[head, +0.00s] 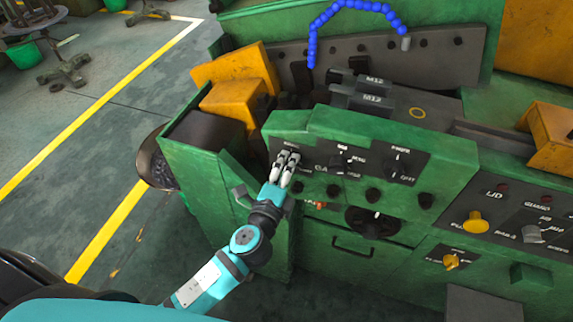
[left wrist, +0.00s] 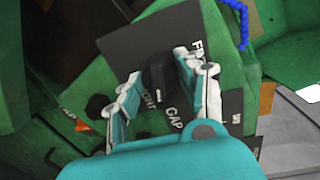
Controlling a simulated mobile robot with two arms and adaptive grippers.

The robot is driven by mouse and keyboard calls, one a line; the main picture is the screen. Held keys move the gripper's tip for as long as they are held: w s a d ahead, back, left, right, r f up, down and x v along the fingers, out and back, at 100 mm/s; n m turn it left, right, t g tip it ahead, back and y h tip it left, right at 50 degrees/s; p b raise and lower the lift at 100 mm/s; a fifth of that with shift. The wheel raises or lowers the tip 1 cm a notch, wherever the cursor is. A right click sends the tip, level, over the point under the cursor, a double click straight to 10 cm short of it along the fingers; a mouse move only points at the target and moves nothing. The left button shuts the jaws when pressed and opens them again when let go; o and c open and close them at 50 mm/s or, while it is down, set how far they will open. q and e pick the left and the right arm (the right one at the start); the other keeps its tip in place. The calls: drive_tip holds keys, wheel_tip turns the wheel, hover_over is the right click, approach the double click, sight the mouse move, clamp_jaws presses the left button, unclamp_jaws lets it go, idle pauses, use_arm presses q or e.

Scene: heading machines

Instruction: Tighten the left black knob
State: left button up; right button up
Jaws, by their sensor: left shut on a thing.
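My left gripper (head: 286,161) is at the left end of the green machine's sloped front panel. In the left wrist view its two white fingers (left wrist: 158,82) stand on either side of the left black knob (left wrist: 157,75), shut on it. The knob sits on a dark plate (left wrist: 125,45) with white lettering, partly hidden by the fingers. In the head view the gripper covers this knob. Two more black knobs, a middle one (head: 340,163) and a right one (head: 399,167), sit on their own plates to the right. My right gripper is not in view.
Small black knobs (head: 373,195) line the panel below, above a larger round black dial (head: 372,222). Yellow knobs (head: 475,223) are at the right. A blue segmented hose (head: 313,42) arches behind. Floor with yellow lines (head: 105,238) is open at the left.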

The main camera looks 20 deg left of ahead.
use_arm(q)
drive_tip(key=shift+m, duration=1)
drive_tip(key=o, duration=1.1)
drive_tip(key=shift+d, duration=0.1)
drive_tip(key=shift+o, duration=0.2)
drive_tip(key=s, duration=1.2)
drive_tip(key=shift+r, duration=0.35)
